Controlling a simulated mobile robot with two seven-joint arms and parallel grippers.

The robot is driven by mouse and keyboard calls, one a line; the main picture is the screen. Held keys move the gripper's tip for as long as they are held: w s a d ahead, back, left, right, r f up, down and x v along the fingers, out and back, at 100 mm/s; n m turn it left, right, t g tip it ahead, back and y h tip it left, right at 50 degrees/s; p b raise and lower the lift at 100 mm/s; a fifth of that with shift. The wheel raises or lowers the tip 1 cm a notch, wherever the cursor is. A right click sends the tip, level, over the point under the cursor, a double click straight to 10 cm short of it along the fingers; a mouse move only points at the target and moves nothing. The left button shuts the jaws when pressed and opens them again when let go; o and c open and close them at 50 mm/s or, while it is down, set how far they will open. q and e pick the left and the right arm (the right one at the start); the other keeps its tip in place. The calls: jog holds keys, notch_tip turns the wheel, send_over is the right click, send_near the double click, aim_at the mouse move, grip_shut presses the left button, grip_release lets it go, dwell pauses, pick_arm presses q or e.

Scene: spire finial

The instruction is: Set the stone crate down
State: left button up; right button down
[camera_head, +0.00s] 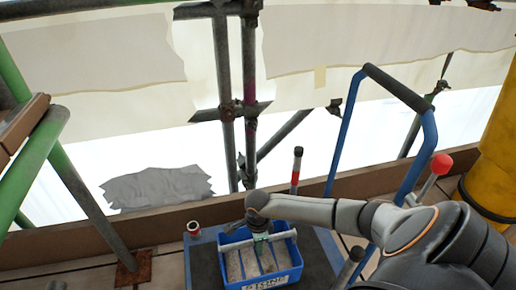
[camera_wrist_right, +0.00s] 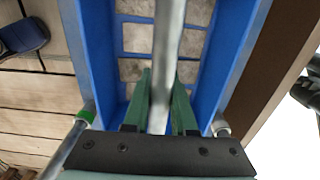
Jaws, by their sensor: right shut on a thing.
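The stone crate (camera_head: 290,274) is an open blue box with a pale bar handle (camera_head: 232,246) across its top and a white label on its front. It stands low in the middle of the head view, roughly level. Pale stone blocks (camera_wrist_right: 135,38) lie in it between blue dividers. My right gripper (camera_head: 261,240) is above the crate, its green fingers (camera_wrist_right: 163,88) closed on either side of the bar handle. The crate's underside is hidden, so I cannot tell whether it touches the dark platform (camera_head: 205,265) below. My left gripper is not in view.
A blue trolley frame (camera_head: 429,130) with a dark grip rises at the right, near a red-knobbed lever (camera_head: 441,164). Scaffold poles (camera_head: 224,80) and a wooden toe board (camera_head: 150,222) stand behind. A yellow column (camera_head: 495,150) is at the far right. Planks are bare at left.

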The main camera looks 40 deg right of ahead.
jog(key=shift+f+b, duration=0.65)
jog(key=shift+f, duration=0.2)
dwell(0.6)
jog(key=c, duration=0.7)
grip_release()
jog(key=shift+o, duration=0.2)
jog(key=shift+f, duration=0.1)
notch_tip(320, 180, up, 11)
jog(key=p, duration=0.5)
jog(key=shift+r+p, duration=0.4)
jog(key=shift+r, duration=0.45)
